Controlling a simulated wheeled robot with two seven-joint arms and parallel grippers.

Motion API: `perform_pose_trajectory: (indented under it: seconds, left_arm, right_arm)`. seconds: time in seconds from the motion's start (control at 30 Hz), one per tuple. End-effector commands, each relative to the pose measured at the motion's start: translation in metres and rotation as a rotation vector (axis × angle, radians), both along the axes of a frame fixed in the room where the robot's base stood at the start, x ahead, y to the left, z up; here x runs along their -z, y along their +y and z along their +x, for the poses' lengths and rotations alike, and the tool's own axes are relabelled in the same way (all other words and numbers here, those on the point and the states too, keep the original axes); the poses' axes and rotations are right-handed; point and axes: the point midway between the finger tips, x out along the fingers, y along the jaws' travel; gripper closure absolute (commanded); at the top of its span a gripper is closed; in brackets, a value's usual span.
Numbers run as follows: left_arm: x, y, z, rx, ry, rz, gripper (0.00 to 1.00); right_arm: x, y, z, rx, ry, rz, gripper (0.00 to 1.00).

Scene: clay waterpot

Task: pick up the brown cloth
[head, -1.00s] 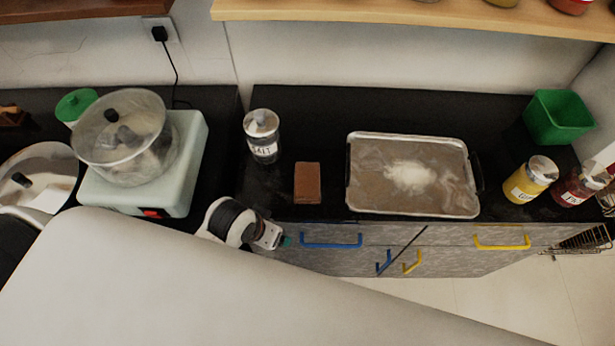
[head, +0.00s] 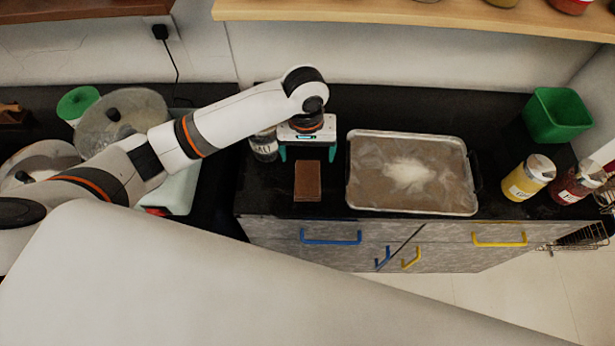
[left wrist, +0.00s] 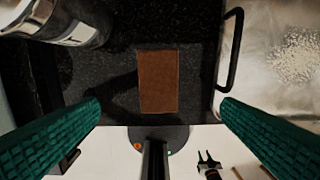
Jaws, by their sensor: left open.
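The brown cloth (head: 307,181) is a small folded rectangle lying flat on the black counter, left of the metal tray. In the left wrist view the cloth (left wrist: 158,81) lies ahead, between the lines of the two fingers. My left gripper (head: 308,154) is above the counter just behind the cloth, pointing down, with its two teal fingers spread wide. In the left wrist view the gripper's fingers (left wrist: 160,100) stand apart with nothing between them, and they do not touch the cloth.
The metal tray (head: 355,202) with white powder stands close to the right of the cloth. The salt jar (head: 264,149) stands close to the left, partly behind my arm. The counter's front edge is near the cloth.

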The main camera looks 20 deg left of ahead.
Motion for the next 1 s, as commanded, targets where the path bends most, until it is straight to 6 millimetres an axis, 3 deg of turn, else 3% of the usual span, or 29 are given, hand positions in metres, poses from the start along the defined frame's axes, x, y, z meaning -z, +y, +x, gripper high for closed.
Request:
perform_pose_trajectory:
  seconds: [0.13, 0.4, 0.67, 1.0]
  left_arm:
    - [0.006, 0.006, 0.004, -0.033, 0.012, 0.023, 0.13]
    - [0.051, 0.005, 0.003, -0.032, 0.012, 0.021, 0.13]
    - [0.071, 0.004, 0.004, -0.03, 0.009, 0.02, 0.13]
    - [0.114, 0.001, 0.003, -0.029, 0.007, 0.02, 0.13]
  right_arm:
    - [-0.002, 0.0, 0.0, -0.001, 0.0, 0.0, 0.64]
    - [-0.009, -0.004, 0.0, -0.003, 0.001, -0.006, 0.64]
    - [-0.013, -0.006, -0.001, -0.003, 0.001, -0.008, 0.64]
    - [-0.021, -0.006, -0.001, -0.003, 0.002, -0.007, 0.64]
